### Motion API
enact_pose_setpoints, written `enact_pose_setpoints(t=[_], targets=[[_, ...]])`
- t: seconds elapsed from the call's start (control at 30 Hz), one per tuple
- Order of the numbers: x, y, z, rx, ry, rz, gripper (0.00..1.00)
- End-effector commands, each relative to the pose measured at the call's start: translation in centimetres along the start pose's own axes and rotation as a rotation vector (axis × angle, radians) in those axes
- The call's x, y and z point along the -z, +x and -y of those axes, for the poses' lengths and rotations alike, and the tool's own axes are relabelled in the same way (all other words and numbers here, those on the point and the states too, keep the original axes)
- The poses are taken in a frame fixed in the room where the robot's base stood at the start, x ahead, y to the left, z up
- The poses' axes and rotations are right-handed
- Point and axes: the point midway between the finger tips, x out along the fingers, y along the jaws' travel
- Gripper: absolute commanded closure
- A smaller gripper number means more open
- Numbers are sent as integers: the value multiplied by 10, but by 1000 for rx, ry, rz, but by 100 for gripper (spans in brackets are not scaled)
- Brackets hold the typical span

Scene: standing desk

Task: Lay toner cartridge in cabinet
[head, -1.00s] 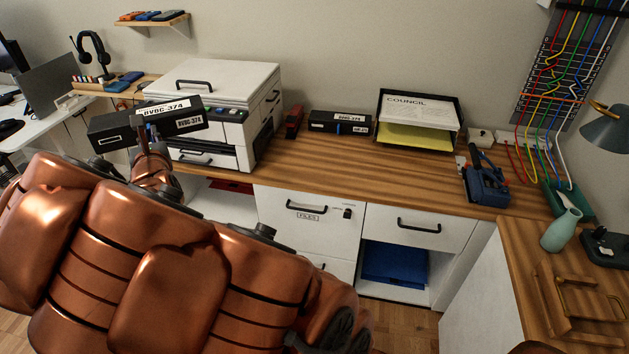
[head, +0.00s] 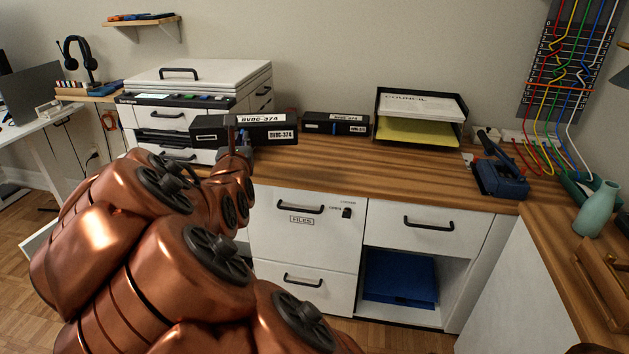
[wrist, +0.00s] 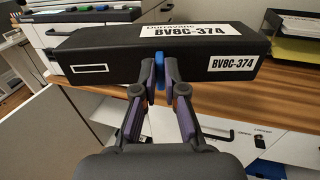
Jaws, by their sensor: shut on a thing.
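My gripper (head: 236,148) is shut on a black box-shaped toner cartridge (head: 275,135) with white labels. The cartridge is held level, in front of the printer and the desk's front edge. The white cabinet (head: 304,240) under the desk has a FILES drawer, a lower drawer and, at right, an open compartment with a blue folder (head: 399,279). My arm hides the cabinet's left part in the head view.
A similar black box (head: 336,123) lies on the wooden desktop. A white printer (head: 190,75) stands left of it, a paper tray (head: 420,115) right of it. A blue device (head: 500,177) and green vase (head: 597,208) are farther right. A white panel (wrist: 45,135) stands at left in the wrist view.

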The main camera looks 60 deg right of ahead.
Motion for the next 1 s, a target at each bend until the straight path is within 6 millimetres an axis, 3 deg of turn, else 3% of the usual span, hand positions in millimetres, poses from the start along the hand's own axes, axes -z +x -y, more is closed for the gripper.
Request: enact_pose_setpoints(t=[0.03, 0.6, 0.8, 1.0], targets=[[17, 2, 13, 22, 1, 5, 100], [99, 0, 140, 235, -6, 8, 100], [115, -5, 168, 283, -9, 7, 100], [117, -5, 177, 300, -10, 6, 100]])
